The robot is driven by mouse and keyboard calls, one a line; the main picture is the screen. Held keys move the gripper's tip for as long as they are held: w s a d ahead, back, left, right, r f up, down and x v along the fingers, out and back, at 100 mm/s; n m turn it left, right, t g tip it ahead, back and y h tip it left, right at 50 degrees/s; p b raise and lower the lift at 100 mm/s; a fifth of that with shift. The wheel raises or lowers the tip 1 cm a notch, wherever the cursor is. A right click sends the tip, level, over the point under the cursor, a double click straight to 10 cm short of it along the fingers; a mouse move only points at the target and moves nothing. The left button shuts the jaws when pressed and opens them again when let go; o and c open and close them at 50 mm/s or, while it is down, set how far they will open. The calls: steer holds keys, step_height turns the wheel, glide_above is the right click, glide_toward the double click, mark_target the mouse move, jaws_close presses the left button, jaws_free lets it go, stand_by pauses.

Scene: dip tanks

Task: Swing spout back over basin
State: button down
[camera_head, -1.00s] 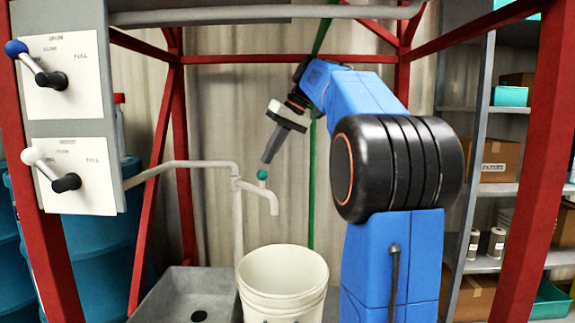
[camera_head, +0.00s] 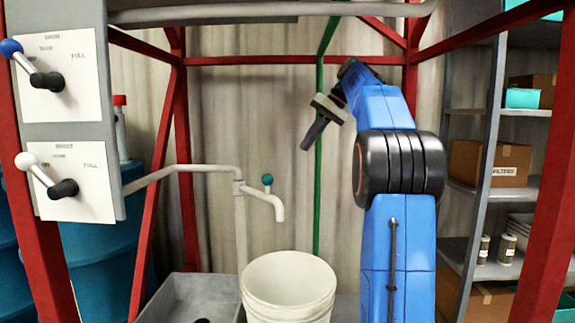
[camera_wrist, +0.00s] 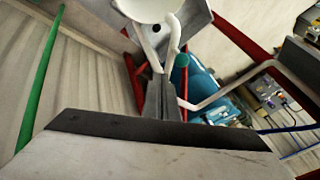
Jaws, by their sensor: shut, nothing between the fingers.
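The spout (camera_head: 277,206) is a pale curved pipe end with a teal knob (camera_head: 267,180) on top. It points right and downward, above the white bucket (camera_head: 287,277). The basin (camera_head: 173,298) is a grey sink on the floor left of the bucket, partly hidden by it. My gripper (camera_head: 308,145) is shut and empty, up and right of the knob and apart from it. In the wrist view, my shut fingers (camera_wrist: 162,100) appear in front of the spout, with the teal knob (camera_wrist: 181,60) just beyond their tips and the basin (camera_wrist: 194,22) near the top.
A control panel with a blue-knobbed lever (camera_head: 11,47) and a white-knobbed lever (camera_head: 25,161) stands at left. Red frame posts (camera_head: 535,180) flank the station. A green pole (camera_head: 319,150) stands behind my gripper. Shelves (camera_head: 490,200) with boxes are at right.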

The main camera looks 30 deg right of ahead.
steer(key=w+a+f, duration=0.3)
steer(key=a+f, duration=0.5)
steer(key=f, duration=0.1)
steer(key=shift+w+a, duration=0.15)
steer(key=shift+w, duration=0.1)
stand_by(0.3)
steer(key=a+m+t+h, duration=0.2)
steer(key=a+m+h, duration=0.2)
steer(key=a+m, duration=0.7)
steer(key=w+a+m+h, duration=0.5)
steer(key=w+a, duration=0.6)
steer(key=a, duration=0.3)
steer(key=shift+a+m+g, duration=0.3)
steer(key=shift+a+m, duration=0.1)
steer(key=shift+m, duration=0.1)
steer(key=shift+a+r, duration=0.1)
steer(key=shift+r, duration=0.05)
